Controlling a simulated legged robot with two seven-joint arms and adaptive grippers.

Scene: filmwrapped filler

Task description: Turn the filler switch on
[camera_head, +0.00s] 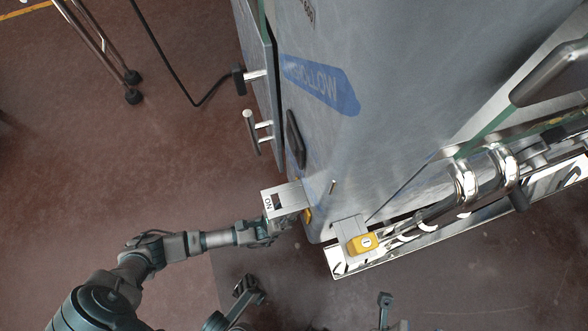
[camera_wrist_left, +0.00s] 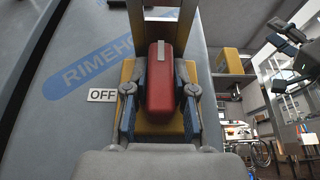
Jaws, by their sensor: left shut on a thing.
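The filler switch has a red handle (camera_wrist_left: 160,78) on a yellow base (camera_wrist_left: 145,127), beside a white OFF label (camera_wrist_left: 102,95) in the left wrist view. The handle stands upright in that view, between the two fingers of my left gripper (camera_wrist_left: 160,95), which is shut on it. In the head view, my left gripper (camera_head: 278,226) is at the machine's lower corner, by a metal bracket (camera_head: 290,197) with an ON label (camera_head: 268,203). The handle is hidden there; a bit of yellow (camera_head: 308,215) shows beside the gripper.
The large grey machine (camera_head: 385,100) fills the upper right. Door handles (camera_head: 257,130) and a black cable (camera_head: 190,95) are above my left arm. A yellow box (camera_head: 364,244) and shiny pipes (camera_head: 465,185) lie to the right. The brown floor at left is mostly clear.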

